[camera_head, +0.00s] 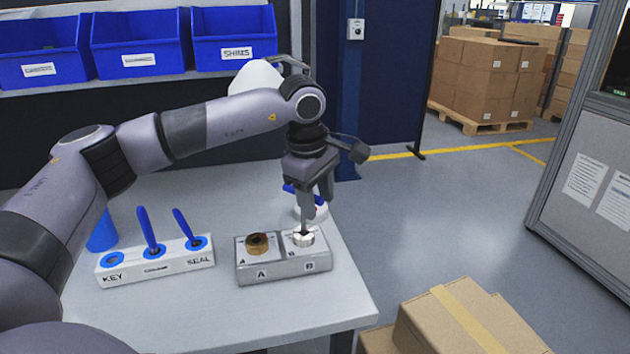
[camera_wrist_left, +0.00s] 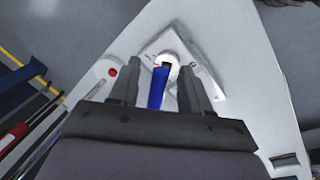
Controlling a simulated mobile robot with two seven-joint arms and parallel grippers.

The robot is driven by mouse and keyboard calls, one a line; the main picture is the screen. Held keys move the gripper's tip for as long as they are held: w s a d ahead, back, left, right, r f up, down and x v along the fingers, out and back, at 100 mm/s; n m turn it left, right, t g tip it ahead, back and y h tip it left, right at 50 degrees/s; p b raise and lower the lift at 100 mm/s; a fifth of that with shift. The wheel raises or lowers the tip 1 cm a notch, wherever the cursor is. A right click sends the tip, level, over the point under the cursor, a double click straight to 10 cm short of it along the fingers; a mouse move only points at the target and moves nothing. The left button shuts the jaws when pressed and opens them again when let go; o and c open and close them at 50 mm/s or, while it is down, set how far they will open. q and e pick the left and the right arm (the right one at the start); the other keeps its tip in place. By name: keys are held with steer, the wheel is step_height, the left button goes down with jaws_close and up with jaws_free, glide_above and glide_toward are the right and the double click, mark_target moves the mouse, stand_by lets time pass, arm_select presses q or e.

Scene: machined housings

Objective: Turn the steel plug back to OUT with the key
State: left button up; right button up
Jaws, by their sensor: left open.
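The steel plug (camera_head: 303,239) sits in the right-hand bay, marked B, of the grey housing (camera_head: 285,268) on the table. A thin dark shaft stands over it and appears to reach its top. My left gripper (camera_head: 318,205) points down above the plug. In the left wrist view its two fingers (camera_wrist_left: 157,92) are apart, with the blue key handle (camera_wrist_left: 157,88) between them and the pale round plug (camera_wrist_left: 166,64) just beyond. I cannot tell whether a finger touches the handle. The plug's marks are too small to read. My right gripper is not in view.
A brass plug (camera_head: 257,244) sits in bay A. A white rack (camera_head: 155,263) at left has an empty KEY hole and two blue-handled tools. A blue cup (camera_head: 102,232) stands behind it. A white item with a red button (camera_wrist_left: 112,72) is close behind the housing. Cartons (camera_head: 460,320) stand right of the table.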

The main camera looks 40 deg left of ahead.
arm_select(q)
steer(key=shift+w+f, duration=0.15)
steer(key=shift+f, duration=0.55)
steer(key=shift+w+f, duration=0.1)
steer(key=shift+f, duration=0.55)
jaws_close()
steer(key=shift+n, duration=1.4)
steer(key=shift+n+y, duration=0.5)
steer(key=shift+n, duration=0.9)
